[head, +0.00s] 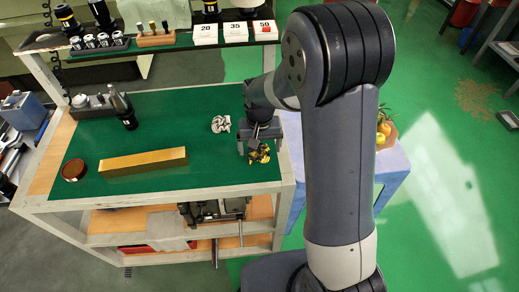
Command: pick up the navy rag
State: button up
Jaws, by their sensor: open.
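My gripper (256,146) is over the right end of the green cart top, pointing down, with its jaws open. A small crumpled yellow-and-dark cloth-like thing (262,155) lies right at the fingertips, partly hidden by them. I cannot tell whether they touch it. A second crumpled piece, white with dark patches (221,124), lies a little to the left of my gripper, apart from it. No plainly navy rag can be made out; the dark parts of both pieces are too small to judge their colour.
A brass-coloured bar (144,160) and a round brown container (74,170) lie on the cart top (185,105) at left. A dark bottle-like tool (123,108) stands behind them. The raised shelf (180,42) at the back holds number cards (236,32). The middle is clear.

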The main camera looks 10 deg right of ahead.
aim_at(259, 151)
jog(key=shift+a+f, duration=0.1)
jog(key=shift+f, duration=0.7)
jog(key=c, duration=1.1)
jog(key=shift+r, duration=0.15)
jog(key=shift+c, duration=0.2)
notch_tip(259, 151, up, 10)
jog(key=b, duration=0.1)
jog(key=o, duration=0.5)
jog(key=shift+c, duration=0.2)
jog(key=c, duration=0.3)
